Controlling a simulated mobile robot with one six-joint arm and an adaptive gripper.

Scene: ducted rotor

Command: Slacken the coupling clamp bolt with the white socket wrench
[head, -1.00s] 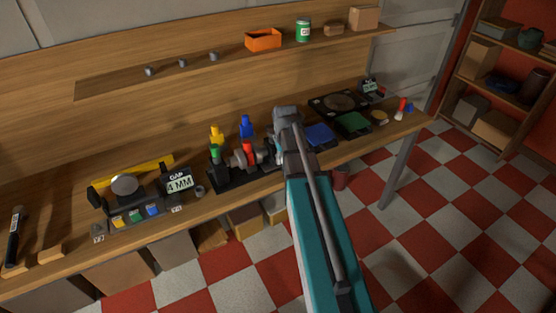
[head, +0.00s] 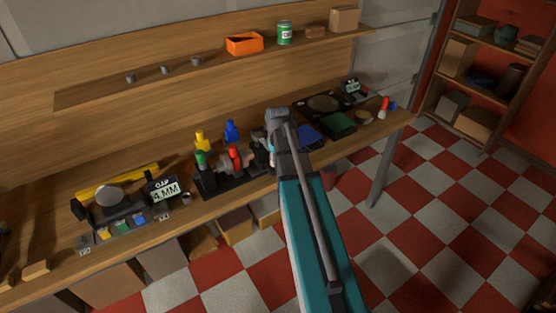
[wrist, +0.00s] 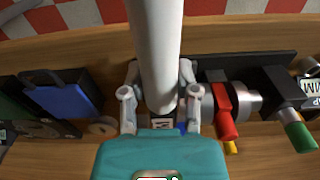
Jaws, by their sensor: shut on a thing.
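The white socket wrench (wrist: 155,45) stands between the fingers of my gripper (wrist: 160,100) in the wrist view, and my gripper is shut on it. The ducted rotor rig (head: 230,180) stands on the bench, with red, green, yellow and blue-topped parts. In the wrist view the rig's red lever (wrist: 226,118) and silver cylinder (wrist: 246,98) lie just right of my gripper. In the head view my arm hides most of the gripper, at the rig's right end. I cannot make out the coupling clamp bolt.
A gauge reading 4 MM (head: 165,190) stands left of the rig. A shelf with an orange bin (head: 244,44) runs above. The front bench edge is close below.

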